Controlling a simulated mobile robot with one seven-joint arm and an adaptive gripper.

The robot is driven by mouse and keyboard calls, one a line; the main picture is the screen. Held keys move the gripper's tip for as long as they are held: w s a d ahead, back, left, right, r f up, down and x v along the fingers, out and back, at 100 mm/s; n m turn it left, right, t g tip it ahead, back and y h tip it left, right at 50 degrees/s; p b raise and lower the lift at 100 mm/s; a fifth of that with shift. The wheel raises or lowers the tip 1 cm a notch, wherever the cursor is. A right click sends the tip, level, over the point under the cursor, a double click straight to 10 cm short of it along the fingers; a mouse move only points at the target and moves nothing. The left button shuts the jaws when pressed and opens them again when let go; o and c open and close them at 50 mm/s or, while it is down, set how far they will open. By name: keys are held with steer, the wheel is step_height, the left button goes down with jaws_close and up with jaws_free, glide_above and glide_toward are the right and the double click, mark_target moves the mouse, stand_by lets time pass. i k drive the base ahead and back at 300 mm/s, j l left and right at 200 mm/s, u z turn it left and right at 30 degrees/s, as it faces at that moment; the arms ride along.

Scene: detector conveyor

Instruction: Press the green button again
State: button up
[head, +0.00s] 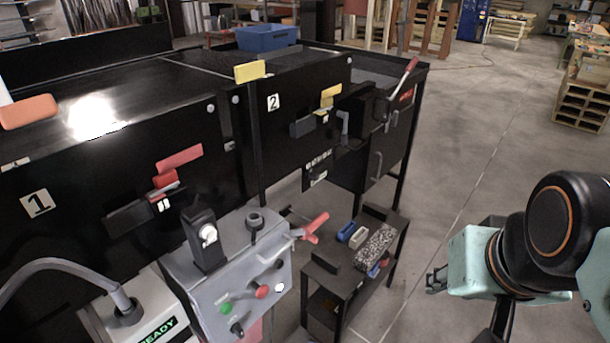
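The green button (226,308) is on the sloped front of the grey control box (188,271), low and left of centre in the head view. A red button (262,291) and a white button (280,287) sit to its right, and a black knob (237,328) sits just below it. My gripper (434,280) is at the right, over the floor, well apart from the control box and pointing left. Its fingers look small and dark, and I cannot tell whether they are open or shut. I see nothing held in it.
A small dark side table (325,282) with several blocks stands between the control box and my gripper. The black conveyor machine (80,160) runs behind the box. A grey box with a READY display (165,333) stands at the lower left.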

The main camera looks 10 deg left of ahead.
mark_target(226, 309)
steer(key=u, duration=1.65)
steer(key=i+j+z, duration=0.1)
steer(key=l+u, duration=0.4)
steer(key=k+l+u, duration=0.1)
steer(key=u, duration=0.3)
steer(key=k+l+u, duration=0.2)
steer(key=u, duration=0.25)
